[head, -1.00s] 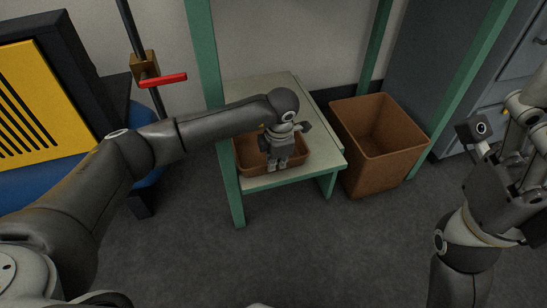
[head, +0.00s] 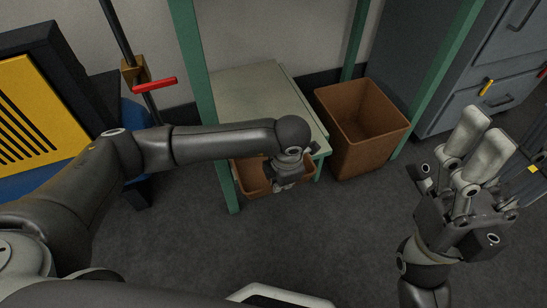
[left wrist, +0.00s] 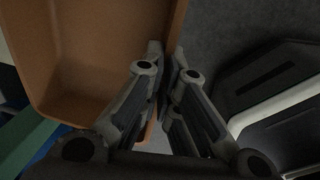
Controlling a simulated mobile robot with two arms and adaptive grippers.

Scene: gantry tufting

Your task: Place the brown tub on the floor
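The brown tub (head: 252,180) is a shallow open container with a rim. In the head view it is at the front edge of the small table, partly behind my left arm and gripper. My left gripper (head: 283,180) is shut on the tub's side wall. In the left wrist view the tub's inside (left wrist: 105,50) fills the upper left, and the fingers (left wrist: 165,75) close on its edge. The grey floor (head: 300,235) lies below and in front. My right gripper (head: 483,140) points upward at the right, empty, its fingers apart.
The pale-topped table (head: 255,95) has green legs. A tall brown bin (head: 365,125) stands on the floor to its right. A grey drawer cabinet (head: 450,110) is at the right rear, a yellow-fronted unit (head: 40,115) at the left. Floor in front is clear.

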